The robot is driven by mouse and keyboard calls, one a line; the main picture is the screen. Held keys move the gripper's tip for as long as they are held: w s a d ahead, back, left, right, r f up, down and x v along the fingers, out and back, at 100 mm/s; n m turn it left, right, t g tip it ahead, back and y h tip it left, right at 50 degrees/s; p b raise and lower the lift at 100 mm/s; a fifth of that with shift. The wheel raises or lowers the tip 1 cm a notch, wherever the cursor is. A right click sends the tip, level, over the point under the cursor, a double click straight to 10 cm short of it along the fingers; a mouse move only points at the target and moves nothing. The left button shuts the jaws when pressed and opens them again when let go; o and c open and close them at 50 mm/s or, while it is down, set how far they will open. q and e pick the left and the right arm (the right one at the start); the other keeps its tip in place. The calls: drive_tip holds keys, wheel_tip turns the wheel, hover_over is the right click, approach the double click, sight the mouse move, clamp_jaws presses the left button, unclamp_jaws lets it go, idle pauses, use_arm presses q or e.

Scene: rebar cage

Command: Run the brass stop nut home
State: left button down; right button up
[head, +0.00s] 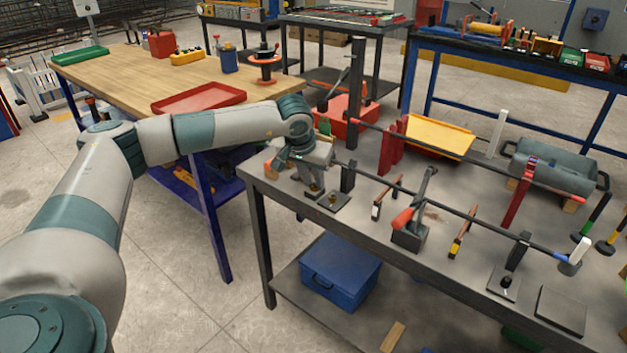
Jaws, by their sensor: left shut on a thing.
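A long dark rod (450,208) runs along the grey workbench, held up by a black post (348,178) near its left end and another black post (518,250) towards its right end. My left gripper (318,158) is at the rod's left end, just left of the near post, and is shut. The brass stop nut does not show clearly; the gripper's body covers the rod end where it closes. A grey-white block (571,262) sits at the rod's right end. My right gripper is not in view.
A red-handled toggle clamp (408,222) stands by the rod's middle. A second rod (462,156) lies behind on red stands (518,200). A dark flat plate (562,311) lies front right. A wooden table (130,78) with a red tray (198,99) is left. A blue box (340,270) is below.

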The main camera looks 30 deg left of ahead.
use_arm(q)
drive_tip(key=c, duration=1.5)
unclamp_jaws()
drive_tip(key=shift+c, duration=0.2)
drive_tip(key=shift+s+r, duration=0.15)
drive_tip(key=shift+r, duration=0.35)
drive_tip(key=b+v, duration=0.1)
drive_tip(key=v, duration=1.5)
drive_tip(key=shift+r, duration=0.2)
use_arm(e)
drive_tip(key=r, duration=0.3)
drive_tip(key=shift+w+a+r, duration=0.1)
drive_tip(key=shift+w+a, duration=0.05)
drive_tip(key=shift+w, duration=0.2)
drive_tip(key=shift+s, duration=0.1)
